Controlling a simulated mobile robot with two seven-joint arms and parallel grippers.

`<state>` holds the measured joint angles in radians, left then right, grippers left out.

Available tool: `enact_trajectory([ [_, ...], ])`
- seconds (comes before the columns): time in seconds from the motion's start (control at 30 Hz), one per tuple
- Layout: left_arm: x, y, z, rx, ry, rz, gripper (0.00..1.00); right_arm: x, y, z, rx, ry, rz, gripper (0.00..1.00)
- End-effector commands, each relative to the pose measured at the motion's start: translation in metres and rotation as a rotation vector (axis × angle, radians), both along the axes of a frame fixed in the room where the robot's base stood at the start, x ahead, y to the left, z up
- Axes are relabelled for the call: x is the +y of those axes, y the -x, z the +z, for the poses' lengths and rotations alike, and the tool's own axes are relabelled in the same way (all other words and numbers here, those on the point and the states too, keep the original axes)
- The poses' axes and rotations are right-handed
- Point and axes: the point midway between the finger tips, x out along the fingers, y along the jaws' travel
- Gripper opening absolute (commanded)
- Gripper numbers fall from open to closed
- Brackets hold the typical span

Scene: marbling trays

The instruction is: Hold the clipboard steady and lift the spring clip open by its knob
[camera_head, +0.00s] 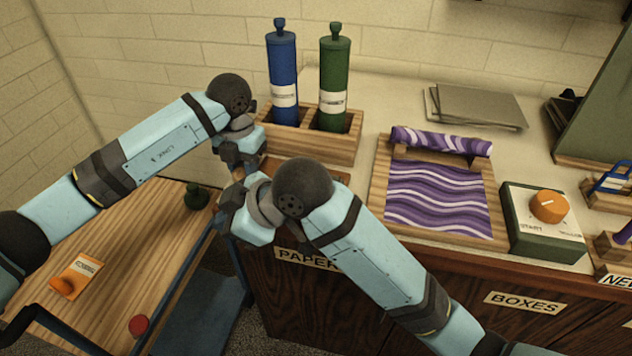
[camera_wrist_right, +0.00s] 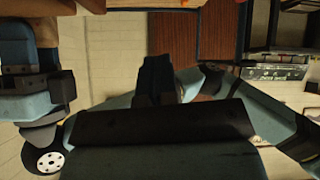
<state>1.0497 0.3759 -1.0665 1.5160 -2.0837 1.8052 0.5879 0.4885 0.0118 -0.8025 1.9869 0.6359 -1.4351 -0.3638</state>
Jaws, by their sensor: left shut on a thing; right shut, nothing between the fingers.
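A flat wooden board (camera_head: 322,171), which looks like the clipboard, lies at the counter's front left edge, in front of the bottle rack. My right arm covers most of it. My left gripper (camera_head: 240,170) is at the board's left end, shut on what appears to be its edge; the grip itself is hard to see. My right gripper (camera_head: 228,196) is just below and in front of the left one, close to it. In the right wrist view its dark fingers (camera_wrist_right: 156,77) are together, with nothing between them. I cannot make out the spring clip or its knob.
A wooden rack (camera_head: 290,143) holds a blue bottle (camera_head: 283,72) and a green bottle (camera_head: 333,75). To the right are a wooden tray (camera_head: 378,185) with purple marbled paper and a box with an orange dial (camera_head: 549,206). A lower wooden table (camera_head: 130,250) stands left.

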Motion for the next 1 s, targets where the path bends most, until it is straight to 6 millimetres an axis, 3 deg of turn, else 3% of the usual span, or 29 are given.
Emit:
enact_trajectory([
  [0.1,0.000,0.000,0.000,0.001,0.000,0.001,0.00,0.029,0.040,0.009,0.049,0.059,0.135,0.00],
  [0.2,0.000,0.000,0.000,0.001,0.000,0.001,0.00,0.042,0.066,0.031,-0.029,0.134,0.290,0.00],
  [0.4,0.000,0.000,0.000,0.001,0.000,0.001,0.00,0.047,0.098,0.065,-0.259,0.302,0.581,0.00],
  [0.47,0.000,0.000,0.000,0.001,0.000,0.001,0.00,0.044,0.099,0.069,-0.328,0.368,0.668,0.00],
  [0.57,0.000,0.000,0.000,0.001,0.000,0.000,0.00,0.031,0.079,0.069,-0.435,0.483,0.803,0.00],
  [0.8,0.000,0.000,0.000,0.001,0.000,0.001,0.00,-0.013,0.007,0.082,-0.608,0.698,1.069,0.00],
  [1.0,0.000,0.000,0.000,0.001,0.000,0.000,0.00,-0.050,-0.053,0.083,-0.628,0.744,1.158,0.00],
])
